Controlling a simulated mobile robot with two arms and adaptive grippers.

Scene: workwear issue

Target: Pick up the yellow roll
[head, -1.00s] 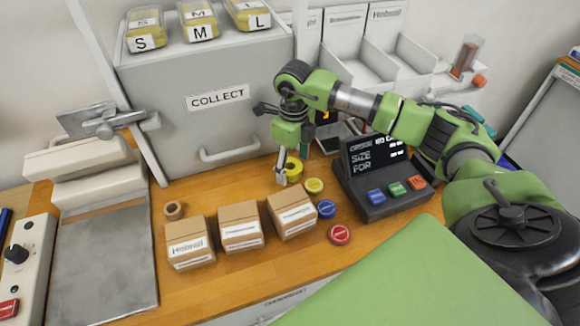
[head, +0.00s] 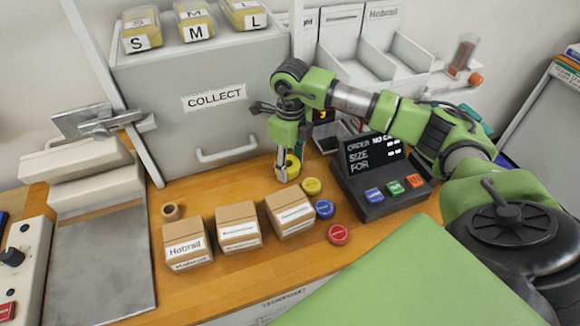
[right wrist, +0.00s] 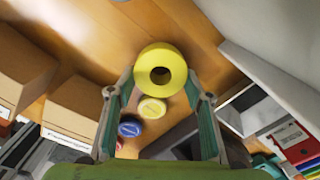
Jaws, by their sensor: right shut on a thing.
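The yellow roll (head: 293,166) is at the back of the wooden counter, partly hidden behind a finger in the head view. In the right wrist view the yellow roll (right wrist: 160,56) shows its round end and dark core hole. My right gripper (head: 287,167) reaches down over it. In the right wrist view my right gripper (right wrist: 160,84) has one finger on each side of the roll, shut on it. I cannot tell whether the roll is clear of the counter. My left gripper is not in view.
Several cardboard boxes (head: 238,226) stand left of the gripper. Yellow (head: 312,186), blue (head: 324,209) and red (head: 338,234) discs lie nearby. The order terminal (head: 378,178) stands to the right. The grey COLLECT cabinet (head: 200,125) is close behind.

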